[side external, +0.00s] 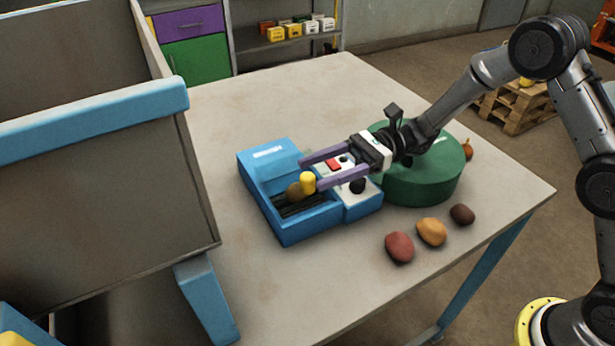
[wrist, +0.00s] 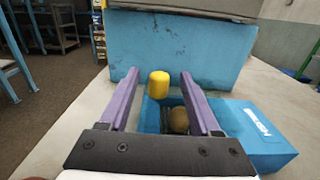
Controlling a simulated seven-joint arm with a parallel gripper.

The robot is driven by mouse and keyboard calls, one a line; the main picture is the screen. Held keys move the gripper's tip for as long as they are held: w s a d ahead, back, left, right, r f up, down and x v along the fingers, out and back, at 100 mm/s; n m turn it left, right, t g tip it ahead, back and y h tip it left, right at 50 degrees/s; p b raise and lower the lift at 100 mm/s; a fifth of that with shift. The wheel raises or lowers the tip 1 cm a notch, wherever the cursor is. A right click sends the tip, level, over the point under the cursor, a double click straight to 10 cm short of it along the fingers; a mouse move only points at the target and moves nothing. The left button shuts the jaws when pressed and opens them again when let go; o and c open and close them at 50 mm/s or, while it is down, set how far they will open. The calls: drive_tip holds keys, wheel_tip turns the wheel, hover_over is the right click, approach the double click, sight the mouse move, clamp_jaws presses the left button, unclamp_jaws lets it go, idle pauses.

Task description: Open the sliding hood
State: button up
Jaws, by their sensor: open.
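A blue machine (side external: 320,225) stands on the table, with a label on its far-left part and an open recess with dark slats. I cannot clearly tell which blue part is the sliding hood. A yellow cylinder (side external: 308,182), perhaps its handle, stands up at the recess; it also shows in the wrist view (wrist: 159,84). My gripper (side external: 311,173) is open, its two purple fingers above the machine. In the wrist view the cylinder appears between the fingertips (wrist: 160,76), with gaps on both sides. A brown round object (wrist: 179,121) lies in the recess.
A white panel with a red button (side external: 333,165) and black knob (side external: 357,185) lies below my gripper. A round green block (side external: 425,175) is right of the machine. A large blue-edged bin (side external: 95,190) stands left.

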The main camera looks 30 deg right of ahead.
sight(308, 176)
drive_tip(key=shift+a+f, duration=0.2)
drive_tip(key=shift+a, duration=0.55)
drive_tip(key=shift+a+f, duration=0.2)
drive_tip(key=shift+a, duration=0.55)
clamp_jaws()
idle(0.4)
